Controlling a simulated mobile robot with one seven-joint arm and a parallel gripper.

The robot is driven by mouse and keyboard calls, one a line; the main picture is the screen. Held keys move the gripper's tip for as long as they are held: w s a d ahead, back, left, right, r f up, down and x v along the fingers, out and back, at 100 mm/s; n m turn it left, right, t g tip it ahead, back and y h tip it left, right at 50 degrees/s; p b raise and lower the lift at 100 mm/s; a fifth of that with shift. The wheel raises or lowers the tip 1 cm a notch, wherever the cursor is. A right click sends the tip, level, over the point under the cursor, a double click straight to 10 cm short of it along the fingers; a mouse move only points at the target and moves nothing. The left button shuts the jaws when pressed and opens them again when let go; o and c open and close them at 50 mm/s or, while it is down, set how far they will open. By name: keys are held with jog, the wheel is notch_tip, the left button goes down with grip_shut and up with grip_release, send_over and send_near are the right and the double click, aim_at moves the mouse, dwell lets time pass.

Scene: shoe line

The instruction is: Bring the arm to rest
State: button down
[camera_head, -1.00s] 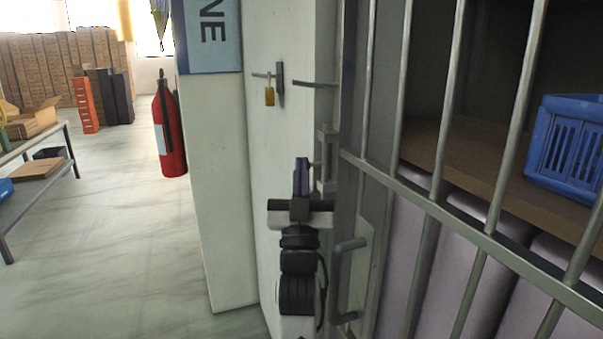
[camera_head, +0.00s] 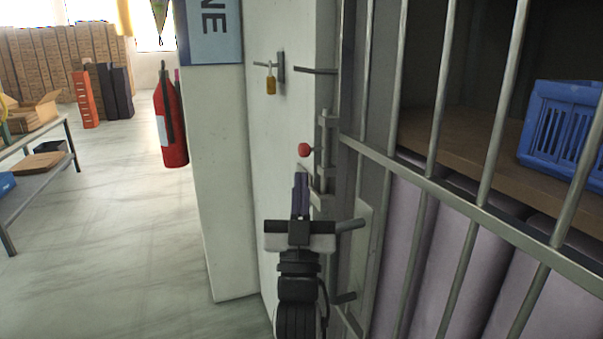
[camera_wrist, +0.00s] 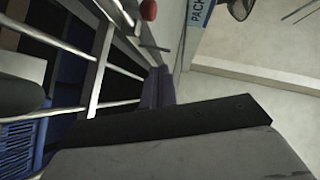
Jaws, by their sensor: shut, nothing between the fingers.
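My gripper (camera_head: 300,193) points up along the barred gate, with its fingers together and nothing between them. It is just below a red ball-shaped knob (camera_head: 305,150) on the gate's bolt. In the wrist view the fingers (camera_wrist: 157,88) also show closed, and the red knob (camera_wrist: 148,10) is beyond them, apart from the tips. The barred gate (camera_head: 465,210) stands to the right of my arm. Its handle (camera_head: 350,225) is partly hidden by my gripper's body.
A padlock (camera_head: 270,87) hangs from a peg on the white wall. A blue crate (camera_head: 562,130) sits on a shelf behind the bars. A fire extinguisher (camera_head: 169,125) is on the pillar's left. Open floor (camera_head: 120,230) lies left, with a table (camera_head: 38,175) of boxes.

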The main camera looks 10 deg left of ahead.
jog(key=shift+s+f, duration=0.3)
jog(key=shift+f, duration=0.2)
